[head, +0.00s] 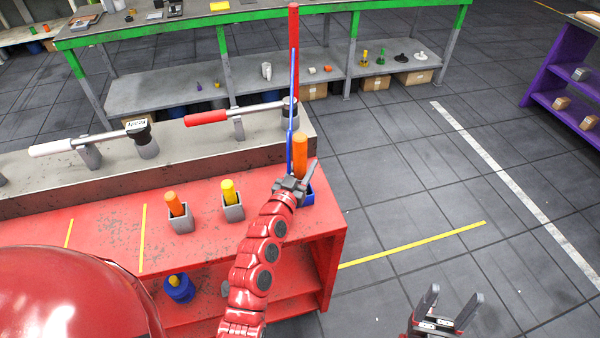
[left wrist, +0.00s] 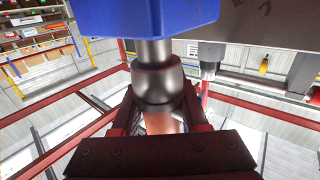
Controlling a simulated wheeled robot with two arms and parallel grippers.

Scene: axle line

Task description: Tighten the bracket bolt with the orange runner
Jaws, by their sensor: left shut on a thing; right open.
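An orange-handled tool (head: 300,155), likely the orange runner, stands upright at a blue holder (head: 307,197) on the right end of the red bench. My left gripper (head: 297,179) is at its lower part. In the left wrist view, the jaws (left wrist: 160,118) are shut on the tool, with orange between them and a rounded metal collar (left wrist: 158,82) beyond. Its metal shank meets the blue holder (left wrist: 140,15). My right gripper (head: 448,305) is open and empty over the floor, lower right. I cannot make out the bracket bolt.
A smaller orange-handled tool (head: 174,204) and a yellow-handled one (head: 229,192) stand in grey holders. Red-handled (head: 207,117) and white-handled (head: 52,147) wrenches lie along the grey beam (head: 180,151). A tall red pole (head: 293,25) rises behind. Floor at right is clear.

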